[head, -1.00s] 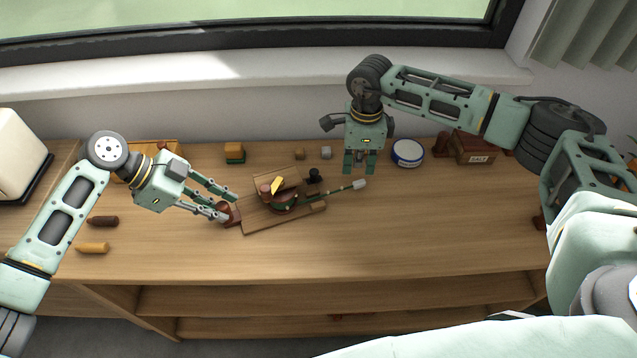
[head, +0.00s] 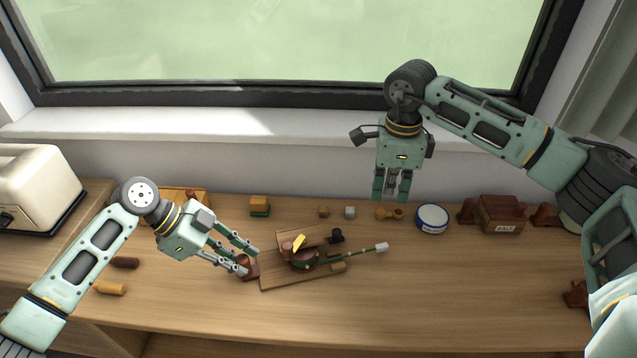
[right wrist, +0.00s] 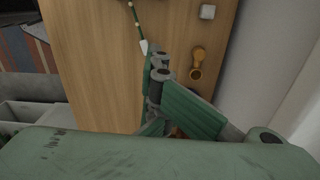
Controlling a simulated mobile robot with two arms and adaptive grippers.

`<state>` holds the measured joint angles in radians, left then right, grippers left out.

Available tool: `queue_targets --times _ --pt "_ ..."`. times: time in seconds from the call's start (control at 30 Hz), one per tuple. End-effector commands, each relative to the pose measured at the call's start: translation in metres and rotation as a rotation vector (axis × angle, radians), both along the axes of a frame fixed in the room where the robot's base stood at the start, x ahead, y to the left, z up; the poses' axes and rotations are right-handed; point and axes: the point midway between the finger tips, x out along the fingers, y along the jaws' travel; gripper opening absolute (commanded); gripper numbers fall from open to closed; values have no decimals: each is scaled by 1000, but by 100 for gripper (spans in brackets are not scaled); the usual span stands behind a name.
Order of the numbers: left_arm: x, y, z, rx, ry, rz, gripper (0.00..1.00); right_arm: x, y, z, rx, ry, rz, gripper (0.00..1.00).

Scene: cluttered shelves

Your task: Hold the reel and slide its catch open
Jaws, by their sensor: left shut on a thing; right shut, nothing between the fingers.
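The reel (head: 303,261) is a round dark red-brown and green piece on a wooden board (head: 280,279), with a yellow piece (head: 299,243) on top. A thin green rod with a pale tip (head: 382,247) reaches right from it; the tip also shows in the right wrist view (right wrist: 143,46). I cannot tell which part is the catch. My left gripper (head: 251,262) is shut on a dark red-brown part (head: 250,273) at the board's left end. My right gripper (head: 390,196) is shut and empty, above and behind the rod, apart from it.
A black knob (head: 336,236) stands behind the reel. Behind the board are a green-and-wood block (head: 259,206), a small grey cube (head: 350,212), a wooden piece (head: 391,214) and a blue-rimmed tin (head: 432,218). A SALT box (head: 501,214) is right.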

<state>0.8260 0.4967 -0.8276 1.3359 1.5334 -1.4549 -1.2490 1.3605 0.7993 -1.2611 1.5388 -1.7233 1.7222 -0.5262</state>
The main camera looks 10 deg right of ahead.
Motion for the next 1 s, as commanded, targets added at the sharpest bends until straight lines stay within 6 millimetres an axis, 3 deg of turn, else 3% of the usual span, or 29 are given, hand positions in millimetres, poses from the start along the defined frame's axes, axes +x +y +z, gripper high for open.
queue_targets --times 0.47,0.57,0.7,0.83,1.0 --pt "0 0 0 -1 0 0 0 0 2 -1 0 1 3 0" --pt "0 0 0 -1 0 -1 0 5 17 -9 1 4 23 0" --pt "0 0 0 -1 0 -1 0 14 54 -27 2 6 71 0" --pt "0 0 0 -1 0 0 0 20 85 -42 1 4 109 11" --pt "0 0 0 0 0 0 0 23 102 -54 -1 1 131 26"
